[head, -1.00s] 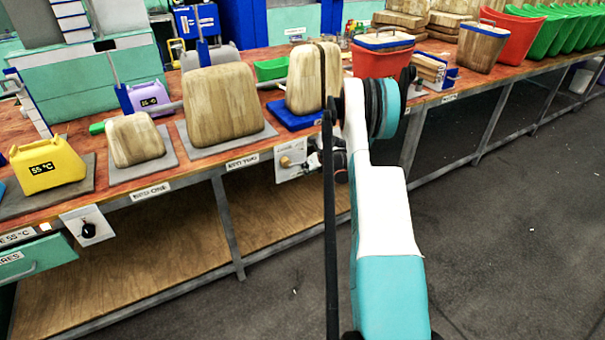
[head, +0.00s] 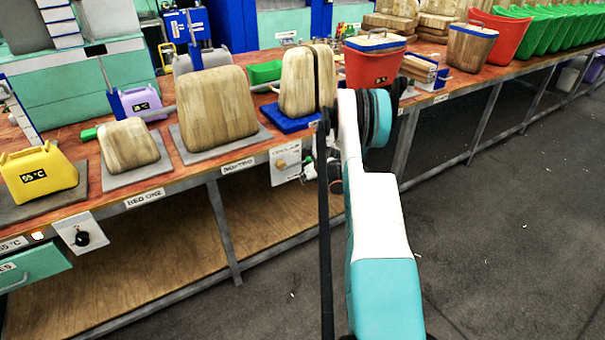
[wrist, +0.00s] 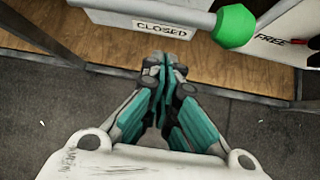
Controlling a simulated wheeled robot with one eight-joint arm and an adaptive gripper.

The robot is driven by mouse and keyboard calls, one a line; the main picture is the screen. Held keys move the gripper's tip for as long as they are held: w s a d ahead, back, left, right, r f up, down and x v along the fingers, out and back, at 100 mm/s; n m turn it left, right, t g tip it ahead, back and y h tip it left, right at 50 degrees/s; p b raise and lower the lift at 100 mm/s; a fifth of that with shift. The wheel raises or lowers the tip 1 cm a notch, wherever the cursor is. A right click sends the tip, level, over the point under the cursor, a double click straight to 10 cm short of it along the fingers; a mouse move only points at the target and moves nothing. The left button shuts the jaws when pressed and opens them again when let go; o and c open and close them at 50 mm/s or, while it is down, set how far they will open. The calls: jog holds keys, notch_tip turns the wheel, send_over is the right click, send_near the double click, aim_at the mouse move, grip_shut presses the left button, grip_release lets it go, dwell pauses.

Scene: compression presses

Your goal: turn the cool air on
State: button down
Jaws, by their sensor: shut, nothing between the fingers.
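A white panel (head: 285,163) with a brass-coloured round fitting (head: 281,164) hangs on the bench front; its small lettering is hard to read. In the wrist view a grey bar with a green knob end (wrist: 234,26) crosses the top, beside a white label reading CLOSED (wrist: 160,27). A second label, FREE (wrist: 272,39), is to its right. My gripper (wrist: 164,62) is shut and empty, below the CLOSED label and lower left of the green knob, apart from it in the picture. In the head view my arm largely hides the gripper and the panel's right side.
The bench (head: 240,157) carries wooden blocks, a yellow jug (head: 38,174) and a red bin (head: 374,65). Another panel with a black knob (head: 82,238) hangs at the left. A lower wooden shelf (head: 150,265) runs underneath. The dark floor (head: 490,230) at the right is open.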

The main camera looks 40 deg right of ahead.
jog(key=p+v, duration=0.3)
jog(key=v, duration=0.7)
jog(key=shift+a, duration=0.3)
jog(key=shift+w+r, duration=0.15)
